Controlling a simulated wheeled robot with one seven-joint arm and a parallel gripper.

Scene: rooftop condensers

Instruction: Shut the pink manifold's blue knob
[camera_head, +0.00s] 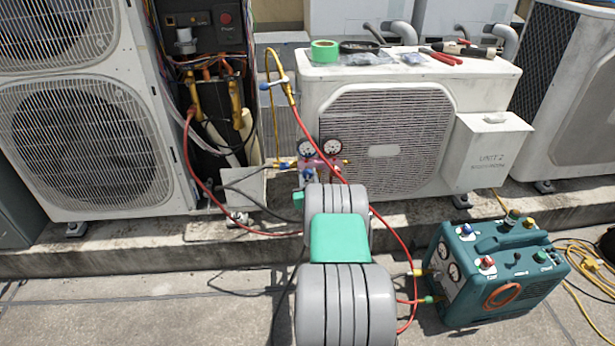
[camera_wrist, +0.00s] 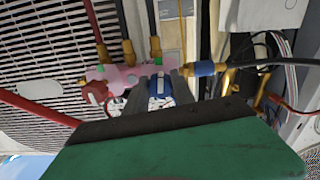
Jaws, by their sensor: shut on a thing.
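The pink manifold (camera_head: 320,164) hangs in front of the small condenser, with two round gauges (camera_head: 333,147) above it. In the wrist view the pink manifold (camera_wrist: 122,75) spans the upper middle, with a red knob (camera_wrist: 95,92) at its left. The blue knob (camera_wrist: 158,86) is right of the red one, and it also shows in the head view (camera_head: 307,174). My gripper (camera_wrist: 160,90) has its dark fingers on either side of the blue knob and is shut on it. The fingers hide part of the knob. My arm covers the area below the manifold in the head view.
Red hoses (camera_head: 402,240) and a yellow hose (camera_head: 270,75) run near the manifold. A teal recovery machine (camera_head: 490,270) stands on the ground at right. An open electrical panel (camera_head: 205,75) is at left. Tape and tools lie on the condenser (camera_head: 490,68).

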